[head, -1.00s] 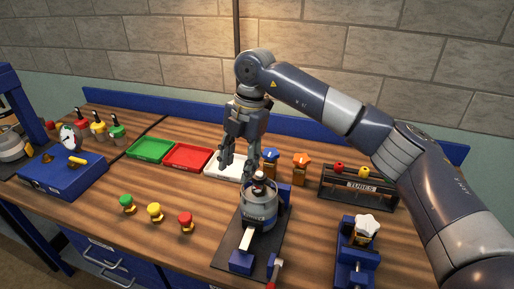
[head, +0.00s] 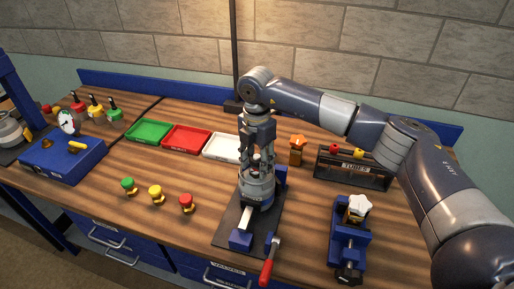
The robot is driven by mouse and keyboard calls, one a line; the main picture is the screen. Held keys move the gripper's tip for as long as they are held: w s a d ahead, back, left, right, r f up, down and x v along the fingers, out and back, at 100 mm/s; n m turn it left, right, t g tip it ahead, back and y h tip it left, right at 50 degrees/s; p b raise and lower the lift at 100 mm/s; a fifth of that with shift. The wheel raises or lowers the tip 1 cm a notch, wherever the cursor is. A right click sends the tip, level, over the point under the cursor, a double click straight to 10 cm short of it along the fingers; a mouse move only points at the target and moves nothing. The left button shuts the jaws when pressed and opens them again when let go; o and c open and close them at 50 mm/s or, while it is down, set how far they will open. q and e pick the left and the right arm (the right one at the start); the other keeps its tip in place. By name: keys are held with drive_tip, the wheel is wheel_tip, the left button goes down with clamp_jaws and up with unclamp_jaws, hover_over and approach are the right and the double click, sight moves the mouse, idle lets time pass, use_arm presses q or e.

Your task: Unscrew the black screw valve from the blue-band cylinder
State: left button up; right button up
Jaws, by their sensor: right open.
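The blue-band cylinder (head: 257,187) stands upright in a vise on a dark base plate (head: 228,226). My right gripper (head: 257,168) points down directly over the cylinder's top, with its open fingers around the place of the black screw valve. The valve is mostly hidden by the fingers, and I cannot tell whether they touch it. My left gripper is not in view.
Green (head: 149,131), red (head: 187,139) and white (head: 221,147) trays lie behind left. Green (head: 129,187), yellow (head: 156,194) and red (head: 186,203) knobs stand left. An orange-topped valve (head: 297,149), a tube rack (head: 352,168) and a white-topped piece in a vise (head: 356,209) are right.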

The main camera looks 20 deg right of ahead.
drive_tip(key=shift+f, duration=0.3)
drive_tip(key=c, duration=0.9)
drive_tip(key=shift+n+b, duration=0.65)
drive_tip(key=shift+n, duration=0.55)
drive_tip(key=shift+c, duration=0.2)
drive_tip(key=n+b, duration=0.1)
drive_tip(key=n, duration=0.3)
drive_tip(key=shift+n+b, duration=0.3)
drive_tip(key=shift+b, duration=0.05)
drive_tip(key=n+b, duration=0.2)
drive_tip(key=n, duration=0.4)
drive_tip(key=n+b, duration=0.1)
drive_tip(key=n, duration=0.6)
drive_tip(key=shift+r, duration=0.15)
